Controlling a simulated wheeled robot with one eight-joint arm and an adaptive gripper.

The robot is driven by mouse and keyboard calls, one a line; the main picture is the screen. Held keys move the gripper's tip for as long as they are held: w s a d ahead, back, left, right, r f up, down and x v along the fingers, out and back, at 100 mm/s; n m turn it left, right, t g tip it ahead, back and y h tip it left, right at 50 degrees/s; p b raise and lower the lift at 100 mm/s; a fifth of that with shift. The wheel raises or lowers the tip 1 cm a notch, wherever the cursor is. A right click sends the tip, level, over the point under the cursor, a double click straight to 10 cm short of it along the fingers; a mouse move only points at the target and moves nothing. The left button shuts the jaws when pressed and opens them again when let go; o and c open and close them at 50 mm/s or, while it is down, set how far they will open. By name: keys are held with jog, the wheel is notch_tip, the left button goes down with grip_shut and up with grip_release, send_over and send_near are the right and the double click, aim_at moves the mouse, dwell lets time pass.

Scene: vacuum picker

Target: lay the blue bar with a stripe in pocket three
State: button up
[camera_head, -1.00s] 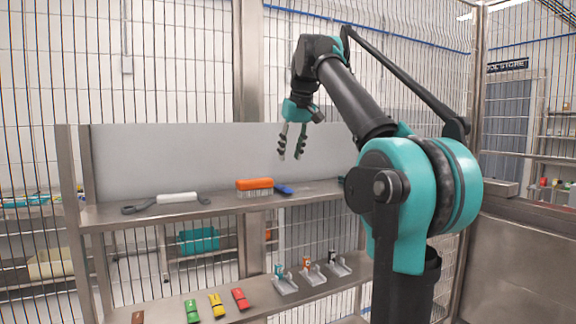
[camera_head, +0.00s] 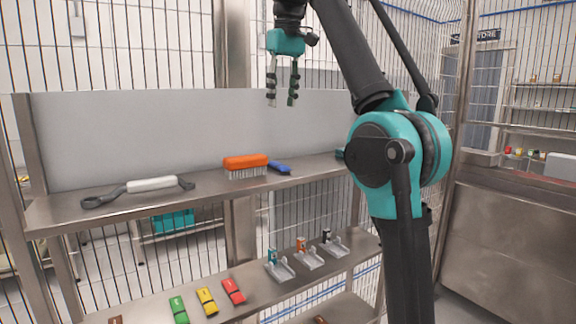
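My gripper (camera_head: 282,103) hangs above the upper shelf, fingers pointing down, apart and empty. No blue bar with a stripe can be made out. A blue piece (camera_head: 279,167) lies at the right end of the orange brush on the upper shelf; I cannot tell if it is part of the brush. On the lower shelf lie a green bar (camera_head: 180,310), a yellow bar (camera_head: 207,301) and a red bar (camera_head: 233,291). Right of them stand three grey pockets: one with a teal marker (camera_head: 281,271), one with an orange marker (camera_head: 310,259), one with a dark marker (camera_head: 336,248). All three look empty. Their numbers are unreadable.
The upper shelf (camera_head: 215,178) carries an orange brush (camera_head: 246,162) and a white-handled tool (camera_head: 151,184). A grey back panel (camera_head: 130,135) rises behind it. Brown pieces show at the bottom edge (camera_head: 116,319) and lower right (camera_head: 320,319). Wire mesh stands behind.

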send_over(278, 164)
jog(key=s, duration=0.1)
jog(key=f, duration=1.1)
jog(key=shift+d+f, duration=0.25)
jog(key=shift+w+a+f, duration=0.1)
jog(key=shift+w+f, duration=0.1)
jog(key=shift+f, duration=0.7)
jog(key=shift+w+a+f, duration=0.1)
jog(key=shift+w+f, duration=0.1)
jog(key=shift+f, duration=0.65)
jog(key=shift+w+f, duration=0.2)
jog(key=shift+f, duration=0.7)
grip_shut()
jog(key=shift+r, duration=0.1)
